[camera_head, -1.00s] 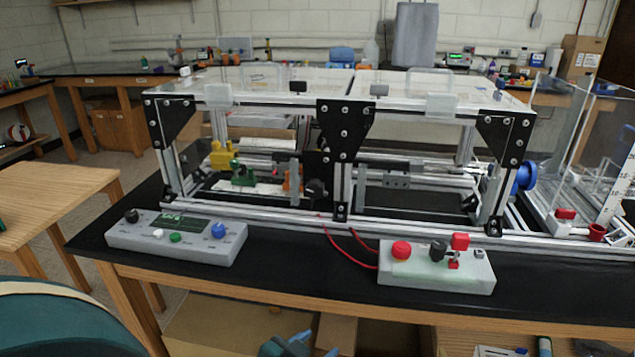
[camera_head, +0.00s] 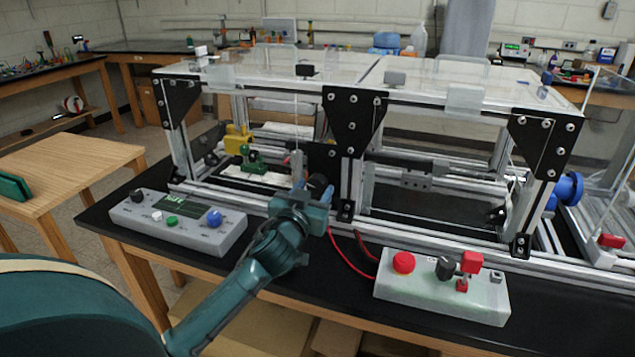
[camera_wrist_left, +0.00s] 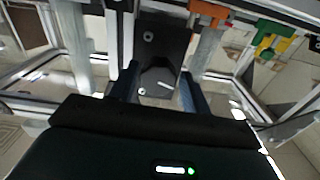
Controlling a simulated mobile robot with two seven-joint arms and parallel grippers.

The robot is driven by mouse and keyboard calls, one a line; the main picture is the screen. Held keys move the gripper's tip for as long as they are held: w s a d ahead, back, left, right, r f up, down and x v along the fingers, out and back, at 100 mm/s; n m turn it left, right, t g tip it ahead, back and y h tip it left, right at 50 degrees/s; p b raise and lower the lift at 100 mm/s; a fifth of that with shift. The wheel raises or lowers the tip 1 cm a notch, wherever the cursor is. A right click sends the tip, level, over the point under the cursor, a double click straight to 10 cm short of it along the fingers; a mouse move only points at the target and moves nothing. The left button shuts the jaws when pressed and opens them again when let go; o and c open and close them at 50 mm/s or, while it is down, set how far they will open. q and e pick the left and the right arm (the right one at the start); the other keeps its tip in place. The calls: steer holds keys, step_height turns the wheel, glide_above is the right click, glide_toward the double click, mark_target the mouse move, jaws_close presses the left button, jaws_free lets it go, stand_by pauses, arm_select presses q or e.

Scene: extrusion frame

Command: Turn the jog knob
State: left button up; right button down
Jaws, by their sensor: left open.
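A black round knob (camera_head: 317,182) with a white pointer line sits on the black plate at the middle of the extrusion frame. I take it for the jog knob. In the left wrist view the knob (camera_wrist_left: 157,77) shows between the two blue fingers. My left gripper (camera_head: 316,193) is open in front of the knob, one finger to each side of it. I cannot tell whether the fingers touch it. My gripper partly covers the knob in the head view. My right gripper is not in view.
A grey control box (camera_head: 185,238) with a display and coloured knobs stands left of my arm. Another box (camera_head: 430,296) with a red button, black knob and red switch stands to the right. Red wires (camera_head: 347,262) run to it. The extrusion frame (camera_head: 420,230) rises close behind my gripper.

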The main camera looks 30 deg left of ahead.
arm_select(q)
steer(key=shift+x, duration=1.1)
steer(key=shift+w, duration=0.3)
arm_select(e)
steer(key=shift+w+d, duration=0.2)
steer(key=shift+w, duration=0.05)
arm_select(q)
steer(key=shift+c, duration=0.2)
steer(key=c, duration=0.7)
steer(key=shift+o, duration=0.2)
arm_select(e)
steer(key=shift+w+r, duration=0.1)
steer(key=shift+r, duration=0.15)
